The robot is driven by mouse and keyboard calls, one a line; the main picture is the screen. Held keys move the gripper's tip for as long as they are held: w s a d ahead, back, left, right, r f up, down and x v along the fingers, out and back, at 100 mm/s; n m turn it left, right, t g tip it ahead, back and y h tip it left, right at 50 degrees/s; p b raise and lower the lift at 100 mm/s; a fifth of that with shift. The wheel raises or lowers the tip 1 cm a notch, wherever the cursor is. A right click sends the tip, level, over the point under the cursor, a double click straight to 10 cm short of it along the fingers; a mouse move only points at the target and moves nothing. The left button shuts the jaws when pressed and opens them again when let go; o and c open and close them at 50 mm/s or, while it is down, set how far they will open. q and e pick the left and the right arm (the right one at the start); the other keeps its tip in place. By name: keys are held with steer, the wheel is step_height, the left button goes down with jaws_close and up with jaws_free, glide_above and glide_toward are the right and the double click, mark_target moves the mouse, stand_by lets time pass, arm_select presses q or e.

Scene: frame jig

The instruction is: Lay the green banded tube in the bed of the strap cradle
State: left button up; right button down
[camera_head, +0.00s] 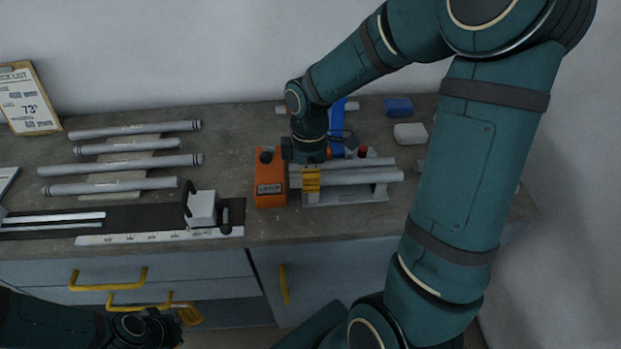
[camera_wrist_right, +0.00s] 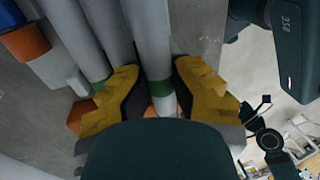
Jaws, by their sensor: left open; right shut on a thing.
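A grey tube (camera_wrist_right: 150,35) with a green band sits between the yellow fingers of my right gripper (camera_wrist_right: 160,95), which is shut on it. In the head view this gripper (camera_head: 311,180) points down at the left part of the tube (camera_head: 360,177). The tube lies lengthwise over a light grey cradle (camera_head: 345,196); I cannot tell whether it touches the bed. A second green-banded tube (camera_wrist_right: 75,40) runs beside it in the wrist view, outside the fingers. My left gripper (camera_head: 188,316) is open and empty, low in front of the drawers.
An orange block (camera_head: 270,188) stands at the cradle's left end. A blue upright part (camera_head: 337,125) is behind the cradle. Several grey tubes lie on a rack (camera_head: 115,187) at left. A white block (camera_head: 202,208) sits on a dark rail. Blue and white blocks (camera_head: 410,133) lie back right.

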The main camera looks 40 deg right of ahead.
steer(key=c, duration=0.9)
jaws_free()
steer(key=shift+s+f, duration=0.45)
steer(key=shift+f, duration=0.3)
steer(key=shift+w+f, duration=0.15)
steer(key=shift+w, duration=0.05)
steer(key=r, duration=0.3)
steer(key=w+r, duration=0.1)
steer(key=r, duration=0.2)
steer(key=w+d+r, duration=0.1)
steer(key=r, duration=0.2)
steer(key=shift+r, duration=0.15)
steer(key=shift+r, duration=0.15)
